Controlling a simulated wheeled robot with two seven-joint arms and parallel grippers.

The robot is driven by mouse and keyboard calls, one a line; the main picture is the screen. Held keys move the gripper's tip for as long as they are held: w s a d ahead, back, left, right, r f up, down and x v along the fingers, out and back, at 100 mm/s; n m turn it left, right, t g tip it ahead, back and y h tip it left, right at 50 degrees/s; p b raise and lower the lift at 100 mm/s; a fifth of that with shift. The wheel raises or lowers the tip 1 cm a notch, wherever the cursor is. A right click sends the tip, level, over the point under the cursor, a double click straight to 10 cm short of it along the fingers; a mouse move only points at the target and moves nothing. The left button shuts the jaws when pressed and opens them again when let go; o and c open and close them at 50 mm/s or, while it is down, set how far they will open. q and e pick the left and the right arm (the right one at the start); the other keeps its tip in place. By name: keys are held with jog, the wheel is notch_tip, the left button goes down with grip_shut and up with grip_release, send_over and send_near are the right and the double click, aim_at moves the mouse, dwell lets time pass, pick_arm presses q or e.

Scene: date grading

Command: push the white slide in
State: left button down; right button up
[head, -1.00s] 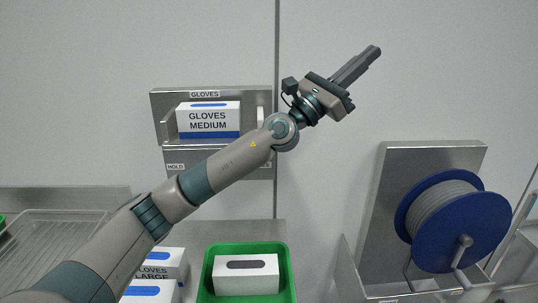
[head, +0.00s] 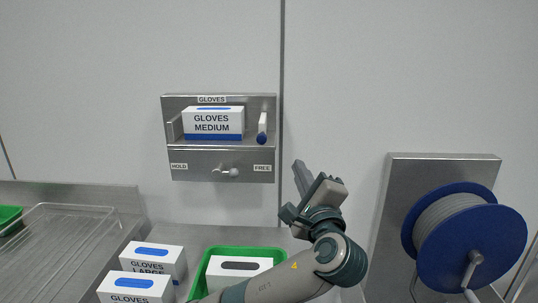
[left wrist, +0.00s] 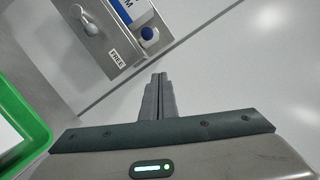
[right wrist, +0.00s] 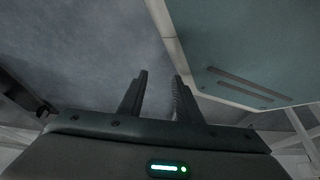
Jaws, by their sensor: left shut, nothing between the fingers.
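The white slide (head: 263,122) with a blue end (head: 262,139) stands at the right side of the steel glove holder (head: 180,165), beside the GLOVES MEDIUM box (head: 212,122). The blue end also shows in the left wrist view (left wrist: 148,33), facing outward. My left gripper (head: 302,168) is shut and empty, right of and below the holder, apart from the slide. Its closed fingertips show in the left wrist view (left wrist: 159,77), pointing toward the wall below the blue end. My right gripper (right wrist: 160,78) is open and shows only in its own wrist view, with nothing between its fingers.
A small lever (head: 226,172) sits on the holder's front between HOLD and FREE labels. Below are a green tray (head: 235,250) with a white box (head: 236,266), and GLOVES LARGE boxes (head: 153,262). A blue reel (head: 470,240) stands at right. The wall around the gripper is bare.

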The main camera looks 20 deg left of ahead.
pick_arm(q)
jog(key=shift+s+a+f+g, duration=0.2)
jog(key=shift+s+f+g, duration=0.15)
jog(key=shift+f, duration=0.3)
pick_arm(e)
jog(key=shift+w, duration=0.1)
pick_arm(q)
jog(key=shift+w+r, duration=0.1)
jog(key=shift+w, duration=0.05)
